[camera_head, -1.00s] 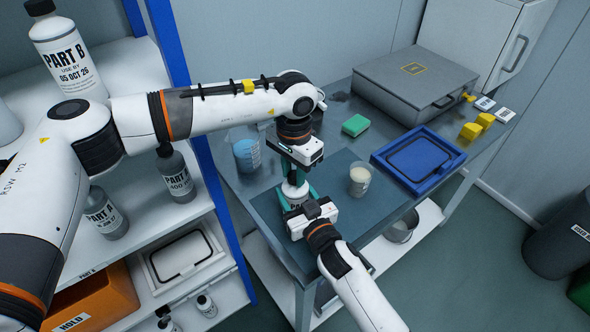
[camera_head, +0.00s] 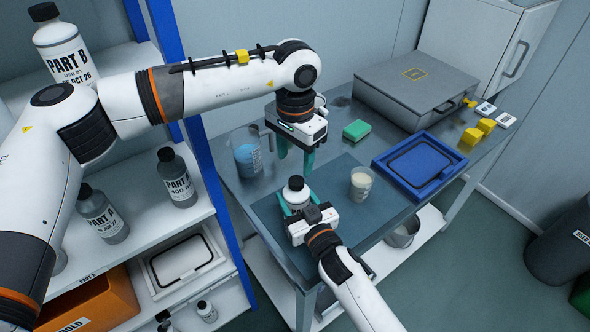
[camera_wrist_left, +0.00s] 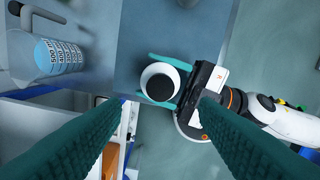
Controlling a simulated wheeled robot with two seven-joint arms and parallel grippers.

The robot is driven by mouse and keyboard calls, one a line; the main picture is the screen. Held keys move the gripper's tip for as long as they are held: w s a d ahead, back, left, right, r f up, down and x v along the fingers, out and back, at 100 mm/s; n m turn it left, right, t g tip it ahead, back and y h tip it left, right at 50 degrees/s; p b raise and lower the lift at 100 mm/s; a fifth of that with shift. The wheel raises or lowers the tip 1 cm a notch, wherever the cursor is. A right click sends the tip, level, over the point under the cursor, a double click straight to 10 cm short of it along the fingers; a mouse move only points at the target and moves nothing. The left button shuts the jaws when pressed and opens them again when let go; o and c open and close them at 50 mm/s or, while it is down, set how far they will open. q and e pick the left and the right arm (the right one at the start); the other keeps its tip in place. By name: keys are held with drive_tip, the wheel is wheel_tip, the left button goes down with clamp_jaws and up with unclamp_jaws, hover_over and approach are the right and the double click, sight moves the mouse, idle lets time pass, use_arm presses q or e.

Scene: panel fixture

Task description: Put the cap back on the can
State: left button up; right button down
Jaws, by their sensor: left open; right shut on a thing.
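The white can (camera_head: 296,200) stands upright on the dark mat, and the black cap (camera_head: 295,183) sits on its top. In the left wrist view the cap (camera_wrist_left: 160,82) looks roughly centred on the can; whether it is fully pressed down cannot be told. My right gripper (camera_head: 297,207) is shut around the can's body from the near side and partly hides its label. My left gripper (camera_head: 296,158) is open and empty above the can, its teal fingers pointing down, apart from the cap.
A beaker of blue liquid (camera_head: 246,152) stands left of the mat (camera_head: 340,212), and a cup of pale liquid (camera_head: 361,183) stands right of the can. A green sponge (camera_head: 356,130), a blue tray (camera_head: 383,166) and a grey case (camera_head: 395,85) lie further back.

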use_arm(q)
wheel_tip(320, 180, up, 6)
drive_tip(key=shift+f, duration=0.1)
use_arm(e)
drive_tip(key=shift+c, duration=2.2)
unclamp_jaws()
use_arm(q)
drive_tip(key=shift+f+b, duration=0.65)
use_arm(e)
drive_tip(key=v, duration=1.2)
